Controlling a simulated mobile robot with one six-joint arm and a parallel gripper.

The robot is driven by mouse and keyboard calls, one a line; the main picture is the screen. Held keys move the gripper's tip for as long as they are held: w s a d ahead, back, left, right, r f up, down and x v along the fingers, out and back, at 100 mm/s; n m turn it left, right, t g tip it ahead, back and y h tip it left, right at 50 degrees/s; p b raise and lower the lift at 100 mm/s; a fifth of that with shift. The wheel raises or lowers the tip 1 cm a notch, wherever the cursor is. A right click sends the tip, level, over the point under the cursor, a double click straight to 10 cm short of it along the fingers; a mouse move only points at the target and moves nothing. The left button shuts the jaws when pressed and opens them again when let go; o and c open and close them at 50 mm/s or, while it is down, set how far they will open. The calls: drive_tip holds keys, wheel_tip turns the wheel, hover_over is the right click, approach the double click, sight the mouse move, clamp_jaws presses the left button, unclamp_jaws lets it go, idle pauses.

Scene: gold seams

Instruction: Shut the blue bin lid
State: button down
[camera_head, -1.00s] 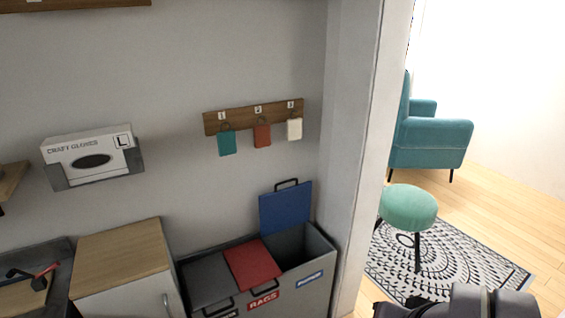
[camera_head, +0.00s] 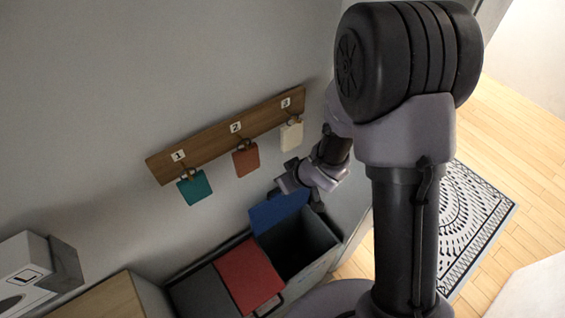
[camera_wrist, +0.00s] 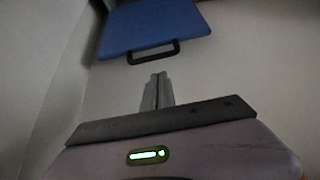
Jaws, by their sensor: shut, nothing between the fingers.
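The blue bin lid (camera_head: 277,212) stands raised, leaning back toward the wall above its open compartment in the head view. In the wrist view the blue lid (camera_wrist: 155,27) fills the upper middle, with its dark handle (camera_wrist: 153,52) toward my fingers. My gripper (camera_wrist: 157,90) is shut and empty, its fingertips a short gap from the handle. In the head view my gripper (camera_head: 291,178) is just above the lid's upper edge, and the handle is hidden behind it. The open blue compartment (camera_head: 301,247) looks dark and empty as far as it shows.
The red lid (camera_head: 250,274) and grey lid (camera_head: 200,296) beside it are down. A wooden hook board (camera_head: 222,135) with teal, red and white tags hangs on the wall close to my gripper. A glove box (camera_head: 28,272) is at the left. A patterned rug (camera_head: 474,213) lies at the right.

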drive_tip(key=b+x, duration=0.2)
drive_tip(key=x, duration=0.4)
drive_tip(key=shift+w+f, duration=0.1)
drive_tip(key=shift+f, duration=0.25)
drive_tip(key=shift+w+a+f, duration=0.2)
drive_tip(key=shift+w+f, duration=0.05)
drive_tip(key=shift+w, duration=0.05)
drive_tip(key=shift+f, duration=0.1)
